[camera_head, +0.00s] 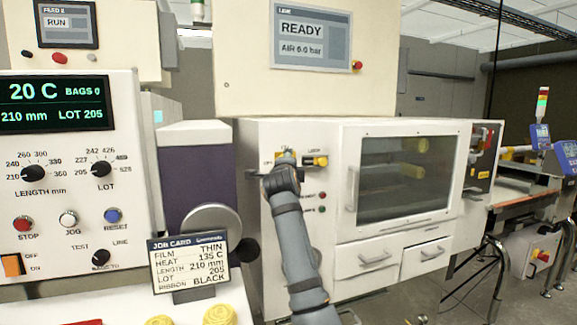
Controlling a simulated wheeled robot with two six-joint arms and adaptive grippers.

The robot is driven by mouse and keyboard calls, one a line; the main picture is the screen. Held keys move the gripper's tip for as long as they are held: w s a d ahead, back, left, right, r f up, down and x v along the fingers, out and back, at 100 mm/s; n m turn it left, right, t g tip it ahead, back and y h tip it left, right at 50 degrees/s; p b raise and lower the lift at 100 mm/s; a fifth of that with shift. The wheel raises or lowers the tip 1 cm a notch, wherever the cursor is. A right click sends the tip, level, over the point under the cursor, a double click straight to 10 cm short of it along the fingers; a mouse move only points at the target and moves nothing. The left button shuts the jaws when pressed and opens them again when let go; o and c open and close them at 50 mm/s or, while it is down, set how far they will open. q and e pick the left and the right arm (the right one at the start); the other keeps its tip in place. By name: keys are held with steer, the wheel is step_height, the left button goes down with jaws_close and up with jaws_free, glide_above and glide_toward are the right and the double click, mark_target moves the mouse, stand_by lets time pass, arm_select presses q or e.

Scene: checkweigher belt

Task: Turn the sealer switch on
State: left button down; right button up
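The white machine (265,220) with the windowed door stands in the middle. A yellowish plate or switch (284,153) shows at the upper left of its front panel, mostly hidden behind my gripper; its position cannot be read. A yellow knob (320,161) sits just to its right. My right arm comes up from the bottom, and its gripper (283,163) is at that panel, in front of the yellowish part. The wrist hides the fingers, so I cannot tell whether they are open, shut or touching. My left gripper is not in view.
A red button (323,195) and a green one (322,209) lie right of my wrist. The door window (408,175) and drawers (375,259) are farther right. A control panel (65,190) and a job card (188,264) stand at the left. A screen (312,37) reads READY.

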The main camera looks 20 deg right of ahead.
steer(key=shift+o, duration=0.6)
steer(key=shift+s+a, duration=0.1)
steer(key=shift+s, duration=0.1)
steer(key=v, duration=0.7)
